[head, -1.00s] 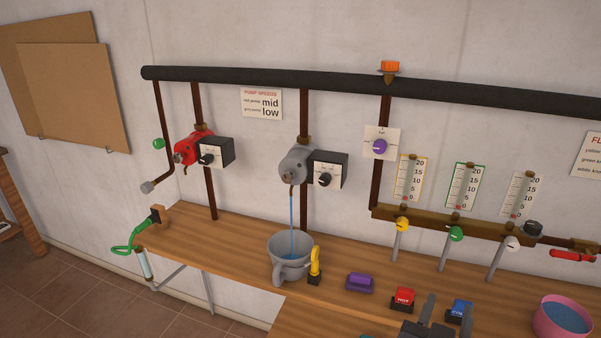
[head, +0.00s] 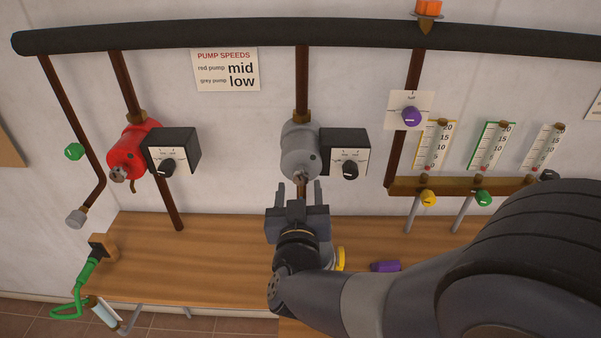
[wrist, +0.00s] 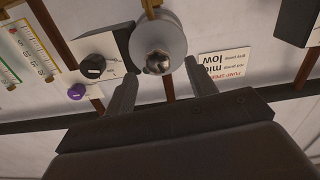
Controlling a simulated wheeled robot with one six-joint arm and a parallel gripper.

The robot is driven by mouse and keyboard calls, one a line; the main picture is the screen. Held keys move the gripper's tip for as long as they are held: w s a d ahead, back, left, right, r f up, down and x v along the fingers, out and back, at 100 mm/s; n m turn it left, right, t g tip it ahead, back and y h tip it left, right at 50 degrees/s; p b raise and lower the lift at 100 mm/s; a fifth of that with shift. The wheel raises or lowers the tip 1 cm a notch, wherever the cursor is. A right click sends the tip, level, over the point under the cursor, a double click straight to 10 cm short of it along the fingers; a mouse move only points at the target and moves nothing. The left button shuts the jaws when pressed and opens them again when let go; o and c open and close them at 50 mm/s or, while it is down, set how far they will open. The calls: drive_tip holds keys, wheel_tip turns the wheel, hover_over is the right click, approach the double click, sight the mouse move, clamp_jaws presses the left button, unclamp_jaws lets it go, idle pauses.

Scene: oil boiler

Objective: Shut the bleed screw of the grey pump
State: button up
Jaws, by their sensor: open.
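The grey pump (head: 299,150) hangs on a brown pipe, with a black dial box (head: 345,150) at its right. Its bleed screw (head: 299,177) is on the pump's lower front; in the wrist view, upside down, it is the small metal piece (wrist: 158,63) on the pump's round face (wrist: 170,38). My gripper (head: 299,186) is open just below and in front of the screw. In the wrist view its fingers (wrist: 161,70) stand apart on either side of the pump face, nothing visibly gripped. The grey jug and any water stream are hidden behind my arm.
The red pump (head: 128,150) with its dial box (head: 172,150) is to the left. The speed sign (head: 226,69) hangs between the pumps. A purple knob (head: 411,116) and gauges are right.

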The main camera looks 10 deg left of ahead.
sight(301, 180)
drive_tip(key=p+x, duration=0.1)
drive_tip(key=x, duration=0.4)
drive_tip(key=shift+c, duration=0.4)
drive_tip(key=c, duration=0.9)
drive_tip(key=shift+f+b, duration=0.1)
drive_tip(key=shift+b, duration=0.3)
